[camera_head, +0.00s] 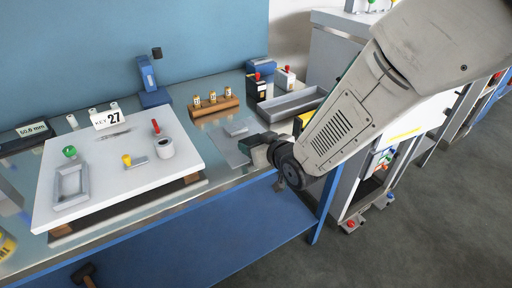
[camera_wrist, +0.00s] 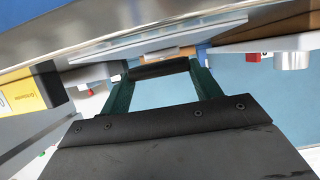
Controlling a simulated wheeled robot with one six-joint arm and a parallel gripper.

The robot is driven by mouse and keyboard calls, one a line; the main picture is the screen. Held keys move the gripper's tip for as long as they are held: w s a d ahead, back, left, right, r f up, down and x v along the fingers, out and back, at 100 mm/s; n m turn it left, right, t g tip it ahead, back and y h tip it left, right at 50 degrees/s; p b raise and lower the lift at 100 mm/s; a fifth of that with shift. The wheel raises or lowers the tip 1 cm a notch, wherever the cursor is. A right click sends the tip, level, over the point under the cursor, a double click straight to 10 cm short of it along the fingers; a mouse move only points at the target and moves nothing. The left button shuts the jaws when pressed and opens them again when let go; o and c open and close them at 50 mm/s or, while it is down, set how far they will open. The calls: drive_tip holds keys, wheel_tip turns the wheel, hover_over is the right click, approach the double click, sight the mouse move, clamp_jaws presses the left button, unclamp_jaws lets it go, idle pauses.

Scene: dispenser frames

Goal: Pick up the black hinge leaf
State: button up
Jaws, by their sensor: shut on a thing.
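The black hinge leaf (camera_wrist: 160,69) shows in the wrist view as a dark bar spanning the two green fingertips. My gripper (camera_wrist: 160,71) is shut on it. In the head view my gripper (camera_head: 258,150) is over the front edge of the bench, right of the white board; the leaf cannot be made out there. Behind the leaf in the wrist view is a pale flat plate (camera_wrist: 150,40), and I cannot tell whether they touch.
A wooden block (camera_head: 213,107) with several brass-coloured pieces and a grey tray (camera_head: 290,104) stand behind. A yellow box (camera_wrist: 22,92) shows in the wrist view. Floor is clear at lower right.

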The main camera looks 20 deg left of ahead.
drive_tip(key=shift+w+d+r, duration=0.15)
drive_tip(key=shift+d+r, duration=0.2)
drive_tip(key=shift+r, duration=0.15)
drive_tip(key=shift+w+d+r, duration=0.1)
drive_tip(key=shift+d+r, duration=0.2)
drive_tip(key=shift+r, duration=0.2)
drive_tip(key=w+d+f+m+t+h, duration=0.15)
drive_tip(key=w+d, duration=0.25)
drive_tip(key=d, duration=0.5)
drive_tip(key=w+d+m+t+h, duration=0.15)
drive_tip(key=w+d, duration=0.25)
drive_tip(key=d, duration=0.4)
drive_tip(key=w+d+f+m+t+h, duration=0.1)
drive_tip(key=w+d+m+h, duration=0.15)
drive_tip(key=d, duration=0.65)
drive_tip(key=w+d+f+m+t+h, duration=0.15)
drive_tip(key=d+f, duration=0.25)
drive_tip(key=d, duration=0.5)
drive_tip(key=d+f+m+g+h, duration=0.1)
drive_tip(key=d+f+m+h, duration=0.2)
drive_tip(key=d, duration=0.6)
drive_tip(key=s+f, duration=0.5)
drive_tip(key=f, duration=0.3)
drive_tip(key=shift+s+a, duration=0.3)
drive_tip(key=shift+s, duration=0.1)
